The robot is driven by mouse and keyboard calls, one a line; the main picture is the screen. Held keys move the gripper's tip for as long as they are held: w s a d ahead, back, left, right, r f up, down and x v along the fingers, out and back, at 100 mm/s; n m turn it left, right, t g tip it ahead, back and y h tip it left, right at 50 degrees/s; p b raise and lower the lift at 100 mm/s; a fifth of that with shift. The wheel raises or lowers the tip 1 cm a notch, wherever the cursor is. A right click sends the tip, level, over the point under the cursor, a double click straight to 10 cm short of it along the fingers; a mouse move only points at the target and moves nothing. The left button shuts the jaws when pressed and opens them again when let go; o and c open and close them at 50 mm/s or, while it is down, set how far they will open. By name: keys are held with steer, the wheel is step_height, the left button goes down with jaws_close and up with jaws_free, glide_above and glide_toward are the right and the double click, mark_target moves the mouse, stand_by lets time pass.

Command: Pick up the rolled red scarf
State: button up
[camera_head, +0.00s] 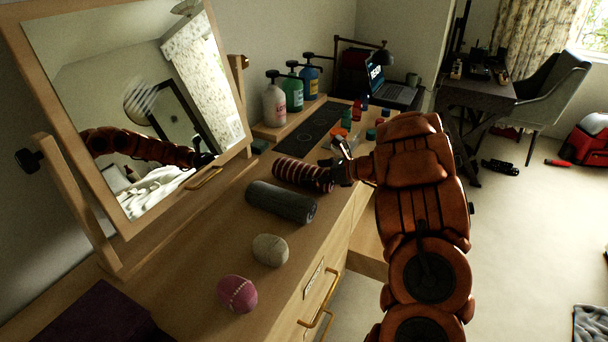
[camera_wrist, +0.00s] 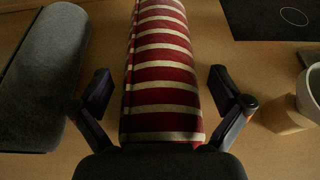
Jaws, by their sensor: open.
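The rolled red scarf (camera_head: 302,174) is a dark red roll with cream stripes, lying on the wooden dresser top. In the wrist view the scarf (camera_wrist: 163,75) runs lengthwise up the middle. My gripper (camera_wrist: 158,88) is open, with one finger on each side of the scarf and a gap showing on both sides. The scarf's near end meets the dark palm edge at the bottom of the wrist view; I cannot tell whether they touch. In the head view my gripper (camera_head: 341,170) is at the scarf's right end, partly hidden by my arm.
A grey roll (camera_head: 281,201) lies close beside the scarf, left of it in the wrist view (camera_wrist: 42,78). A beige ball (camera_head: 270,250) and a purple ball (camera_head: 238,293) lie nearer. A white cup (camera_wrist: 309,92) stands right of my gripper. A mirror (camera_head: 140,90) and pump bottles (camera_head: 293,92) stand behind.

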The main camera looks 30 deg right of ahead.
steer(key=shift+c, duration=0.4)
steer(key=c, duration=1.1)
